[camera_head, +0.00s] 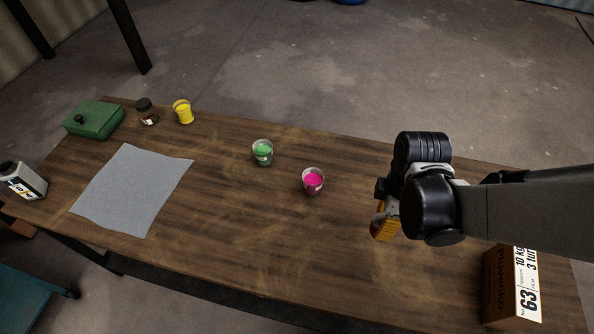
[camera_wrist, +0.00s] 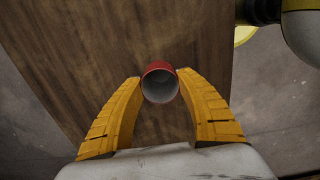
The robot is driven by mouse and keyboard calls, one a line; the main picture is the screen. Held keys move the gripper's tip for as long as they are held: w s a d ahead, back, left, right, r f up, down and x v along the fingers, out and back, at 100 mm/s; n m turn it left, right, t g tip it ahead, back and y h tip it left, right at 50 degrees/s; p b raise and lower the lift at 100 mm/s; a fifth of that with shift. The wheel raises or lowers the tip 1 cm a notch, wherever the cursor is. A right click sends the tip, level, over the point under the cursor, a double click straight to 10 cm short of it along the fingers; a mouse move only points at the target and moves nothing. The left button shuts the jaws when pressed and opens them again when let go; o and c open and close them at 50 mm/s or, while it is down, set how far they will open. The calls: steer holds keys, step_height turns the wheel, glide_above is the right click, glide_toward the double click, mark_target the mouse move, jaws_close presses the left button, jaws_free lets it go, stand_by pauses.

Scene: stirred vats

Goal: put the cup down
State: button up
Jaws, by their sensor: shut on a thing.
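My gripper (camera_head: 384,224) is over the right part of the wooden table (camera_head: 235,215) in the head view, its yellow fingers pointing down. In the wrist view my gripper (camera_wrist: 160,80) is shut on a cup (camera_wrist: 160,84) with a red outside and a pale grey inside that looks empty. The cup sits between the two fingertips, its opening facing the wrist camera. In the head view the held cup is hidden behind the gripper and wrist. I cannot tell whether its base touches the table.
A pink-filled cup (camera_head: 313,181) and a green-filled cup (camera_head: 263,153) stand left of my gripper. A yellow cup (camera_head: 183,112), jar (camera_head: 147,113), green box (camera_head: 95,121), grey cloth (camera_head: 135,190) and bottle (camera_head: 25,181) are farther left. A cardboard box (camera_head: 500,290) stands at right.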

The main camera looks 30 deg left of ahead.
steer(key=a+f+b, duration=0.1)
steer(key=a+f, duration=0.1)
steer(key=a, duration=0.2)
steer(key=a+f+b, duration=0.1)
steer(key=a+f, duration=0.1)
steer(key=a, duration=0.1)
steer(key=a+f+b, duration=0.2)
steer(key=a+f, duration=0.1)
steer(key=a, duration=0.1)
steer(key=shift+s+a, duration=0.2)
steer(key=shift+a, duration=0.15)
steer(key=shift+f+b, duration=1)
steer(key=shift+f, duration=1)
steer(key=shift+f, duration=0.1)
steer(key=o, duration=0.9)
steer(key=shift+o, duration=0.2)
